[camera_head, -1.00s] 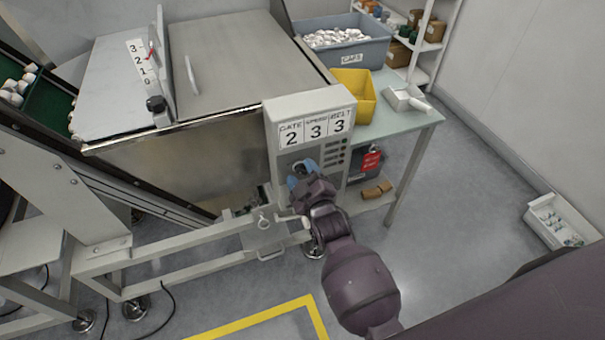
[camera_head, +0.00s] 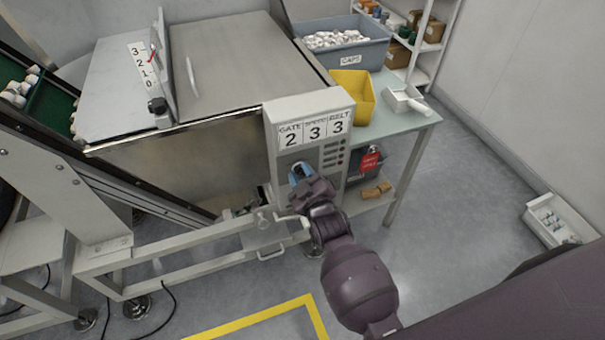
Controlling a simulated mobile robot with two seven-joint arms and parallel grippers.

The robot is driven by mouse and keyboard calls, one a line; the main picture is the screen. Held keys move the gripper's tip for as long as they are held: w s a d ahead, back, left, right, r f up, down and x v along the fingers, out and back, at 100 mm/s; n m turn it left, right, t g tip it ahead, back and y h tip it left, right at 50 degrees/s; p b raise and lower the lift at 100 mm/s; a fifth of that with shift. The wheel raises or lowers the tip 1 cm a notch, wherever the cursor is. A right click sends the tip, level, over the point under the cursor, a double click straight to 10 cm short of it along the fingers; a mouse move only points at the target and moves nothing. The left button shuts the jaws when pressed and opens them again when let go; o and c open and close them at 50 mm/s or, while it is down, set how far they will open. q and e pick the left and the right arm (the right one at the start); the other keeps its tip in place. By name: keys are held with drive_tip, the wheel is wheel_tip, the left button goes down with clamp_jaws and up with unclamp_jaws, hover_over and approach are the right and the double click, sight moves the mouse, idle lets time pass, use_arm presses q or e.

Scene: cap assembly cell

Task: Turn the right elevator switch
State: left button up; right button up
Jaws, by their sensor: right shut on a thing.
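A grey control box (camera_head: 307,110) stands on the front of the machine, with cards reading GATE 2, SPEED 3 and BELT 3. My right gripper (camera_head: 299,171) reaches up to the lower left of its front panel. Its blue fingertips are together, shut on a small switch there. The switch is mostly hidden by the fingers, so I cannot tell which way it is turned. A column of small dark buttons (camera_head: 333,155) sits to the right of the fingers. My left gripper is not in view.
A table (camera_head: 415,128) behind the box holds a grey bin (camera_head: 350,60) of white caps, a yellow bin (camera_head: 352,92) and a white scoop (camera_head: 405,100).

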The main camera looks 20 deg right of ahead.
drive_tip(key=shift+r+m+p, duration=0.15)
drive_tip(key=shift+m+p, duration=0.2)
drive_tip(key=shift+m, duration=0.55)
drive_tip(key=shift+m+p, duration=0.35)
drive_tip(key=shift+m, duration=0.55)
drive_tip(key=shift+d+m+p, duration=0.1)
drive_tip(key=shift+m+p, duration=0.25)
drive_tip(key=shift+m, duration=0.55)
drive_tip(key=m, duration=0.2)
drive_tip(key=shift+m+p, duration=0.35)
drive_tip(key=shift+m, duration=0.05)
drive_tip(key=m, duration=0.4)
drive_tip(key=shift+d+p, duration=0.1)
drive_tip(key=shift+p, duration=0.25)
drive_tip(key=shift+f+m, duration=0.2)
drive_tip(key=shift+m, duration=1)
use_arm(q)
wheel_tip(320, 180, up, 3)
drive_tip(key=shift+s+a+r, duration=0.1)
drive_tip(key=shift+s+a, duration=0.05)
use_arm(e)
drive_tip(key=shift+m, duration=0.6)
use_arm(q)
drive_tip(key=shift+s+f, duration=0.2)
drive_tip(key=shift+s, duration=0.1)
use_arm(e)
drive_tip(key=shift+m, duration=0.3)
